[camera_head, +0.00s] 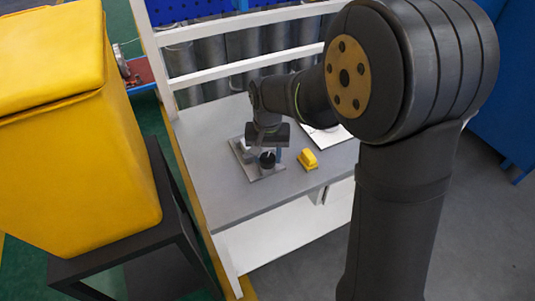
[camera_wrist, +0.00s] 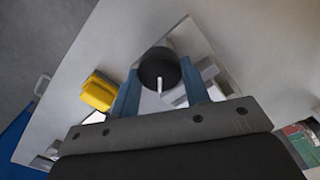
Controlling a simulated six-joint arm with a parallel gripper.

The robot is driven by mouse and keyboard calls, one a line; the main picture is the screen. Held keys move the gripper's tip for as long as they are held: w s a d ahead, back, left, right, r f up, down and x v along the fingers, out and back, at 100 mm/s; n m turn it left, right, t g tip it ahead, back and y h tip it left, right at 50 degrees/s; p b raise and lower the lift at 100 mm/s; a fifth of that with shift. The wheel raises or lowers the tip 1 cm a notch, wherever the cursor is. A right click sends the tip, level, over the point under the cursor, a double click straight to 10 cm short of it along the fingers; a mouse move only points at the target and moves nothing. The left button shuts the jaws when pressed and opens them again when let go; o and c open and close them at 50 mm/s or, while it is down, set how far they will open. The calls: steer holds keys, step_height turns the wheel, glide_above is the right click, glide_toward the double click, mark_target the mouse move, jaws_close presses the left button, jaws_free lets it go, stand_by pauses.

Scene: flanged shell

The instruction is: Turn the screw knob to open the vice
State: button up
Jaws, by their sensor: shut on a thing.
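The vice's black screw knob (camera_wrist: 158,70) is a round dark cap with a pale pin, near the middle of the wrist view. My gripper (camera_wrist: 158,88) has its two blue fingers on either side of the knob, shut on it. In the head view the knob (camera_head: 267,159) shows small and dark below my gripper (camera_head: 267,150). The vice's grey metal body (camera_wrist: 210,72) is beside the knob and partly hidden by the fingers. Its flat base plate (camera_head: 243,153) rests on the grey table. The gap between the vice jaws cannot be made out.
A small yellow object (camera_head: 308,159) lies on the grey table (camera_head: 225,195), right of the vice; it also shows in the wrist view (camera_wrist: 98,91). A white sheet (camera_head: 326,138) lies farther back. A large yellow bin (camera_head: 75,120) stands left of the table. The front of the table is clear.

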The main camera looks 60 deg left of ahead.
mark_target(267, 158)
steer(key=n, duration=1.3)
steer(key=shift+n, duration=0.4)
steer(key=n, duration=0.9)
steer(key=shift+n, duration=0.3)
steer(key=o, duration=1)
step_height(267, 158, up, 18)
steer(key=shift+f, duration=0.25)
